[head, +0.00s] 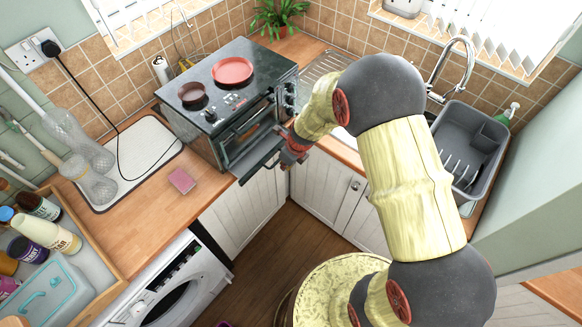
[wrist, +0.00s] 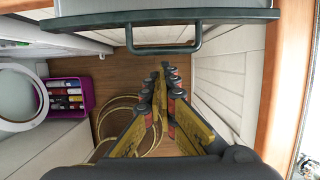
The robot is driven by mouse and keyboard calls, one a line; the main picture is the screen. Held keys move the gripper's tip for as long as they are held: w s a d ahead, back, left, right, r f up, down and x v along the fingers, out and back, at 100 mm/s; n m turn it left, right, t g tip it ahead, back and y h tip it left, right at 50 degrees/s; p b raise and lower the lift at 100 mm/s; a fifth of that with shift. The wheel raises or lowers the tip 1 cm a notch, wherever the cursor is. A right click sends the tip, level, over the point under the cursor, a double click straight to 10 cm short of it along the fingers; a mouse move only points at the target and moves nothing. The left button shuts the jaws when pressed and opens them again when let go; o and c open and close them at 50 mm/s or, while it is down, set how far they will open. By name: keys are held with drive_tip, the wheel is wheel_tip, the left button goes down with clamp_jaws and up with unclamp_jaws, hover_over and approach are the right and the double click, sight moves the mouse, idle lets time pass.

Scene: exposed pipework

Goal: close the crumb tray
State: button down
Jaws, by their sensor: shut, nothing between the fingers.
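The dark toaster oven (head: 228,95) stands on the corner counter. Its crumb tray (head: 256,151) sticks out of the bottom of the front, past the counter edge. In the wrist view, the tray's dark front edge (wrist: 225,17) and bar handle (wrist: 165,49) cross the top of the picture. My gripper (head: 291,153) is at the right part of the tray's front in the head view. In the wrist view my gripper (wrist: 166,68) is shut and empty, its fingertips just below the handle. I cannot tell whether they touch it. My arm hides part of the oven's right side.
A red plate (head: 232,71) and a dark bowl (head: 192,95) sit on the oven top. A pink sponge (head: 181,181) lies on the counter. White cabinets (head: 243,212) and a washing machine (head: 157,290) stand below. The wooden floor (head: 262,262) in front is open.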

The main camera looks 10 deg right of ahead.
sight(277, 162)
drive_tip(key=shift+w+a, duration=0.1)
drive_tip(key=shift+w, duration=0.05)
drive_tip(key=shift+w+a+p, duration=0.85)
drive_tip(key=shift+w+p, duration=0.2)
drive_tip(key=shift+w, duration=0.1)
drive_tip(key=shift+w+a, duration=0.35)
drive_tip(key=shift+w, duration=0.1)
drive_tip(key=shift+d, duration=0.15)
